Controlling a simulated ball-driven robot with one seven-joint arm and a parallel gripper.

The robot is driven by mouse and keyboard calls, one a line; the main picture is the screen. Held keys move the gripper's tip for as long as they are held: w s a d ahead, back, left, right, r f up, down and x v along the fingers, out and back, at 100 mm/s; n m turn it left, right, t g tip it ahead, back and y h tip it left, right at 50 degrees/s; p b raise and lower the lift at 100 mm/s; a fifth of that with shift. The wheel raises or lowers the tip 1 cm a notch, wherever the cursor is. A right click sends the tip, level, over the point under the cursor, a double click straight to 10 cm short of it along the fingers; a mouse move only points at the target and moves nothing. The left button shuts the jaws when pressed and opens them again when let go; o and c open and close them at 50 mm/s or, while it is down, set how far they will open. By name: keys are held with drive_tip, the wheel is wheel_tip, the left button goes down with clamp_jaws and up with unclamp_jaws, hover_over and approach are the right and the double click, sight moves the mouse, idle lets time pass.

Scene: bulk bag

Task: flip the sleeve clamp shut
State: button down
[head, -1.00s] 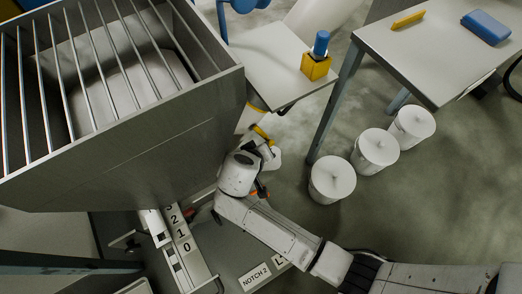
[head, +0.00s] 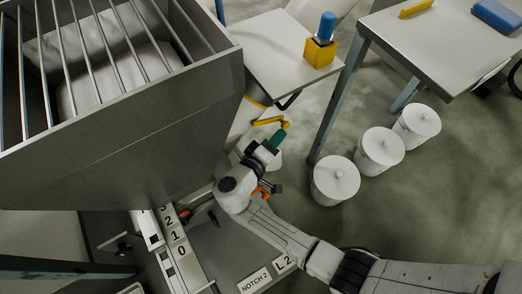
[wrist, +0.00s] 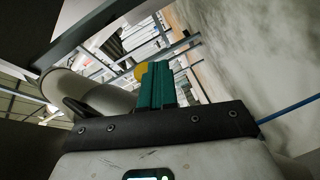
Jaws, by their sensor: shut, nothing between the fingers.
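The yellow clamp lever (head: 270,121) shows in the head view by the right side of the grey hopper, beside a pale sleeve (head: 243,122) that is partly hidden by the hopper. My gripper (head: 277,137) is just below the lever's bent outer end, its teal fingers pointing up toward it. The fingers are shut with nothing between them. In the wrist view the shut teal fingers (wrist: 157,84) stand in the middle, with a rounded yellow end (wrist: 139,71) just beyond their tip. I cannot tell whether they touch. The rest of the clamp is hidden.
The grey hopper (head: 130,140) with bars on top fills the left. A small table (head: 265,50) with a yellow block (head: 321,52) stands behind the lever. White lidded buckets (head: 336,180) stand on the right. A notch plate (head: 255,279) lies below my arm.

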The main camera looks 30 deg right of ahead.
drive_tip(key=shift+d+r+p, duration=0.4)
drive_tip(key=shift+d+r, duration=0.35)
drive_tip(key=shift+r, duration=0.3)
drive_tip(key=p+v, duration=0.2)
drive_tip(key=v, duration=0.8)
drive_tip(key=shift+a, duration=0.35)
drive_tip(key=shift+s+d+f, duration=0.1)
drive_tip(key=shift+s, duration=0.05)
drive_tip(key=s+d+f+m+g+y, duration=0.1)
drive_tip(key=s+d+f+g+y, duration=0.2)
drive_tip(key=s+d+g+y, duration=0.25)
drive_tip(key=s+d+f+m+g+y, duration=0.1)
drive_tip(key=s+d+f+g+y, duration=0.1)
drive_tip(key=s+d+y, duration=0.5)
drive_tip(key=s+a+r+t+y, duration=0.2)
drive_tip(key=s+r, duration=0.2)
drive_tip(key=s, duration=0.2)
wheel_tip(320, 180, up, 32)
drive_tip(key=p, duration=3.2)
drive_tip(key=shift+p, duration=0.35)
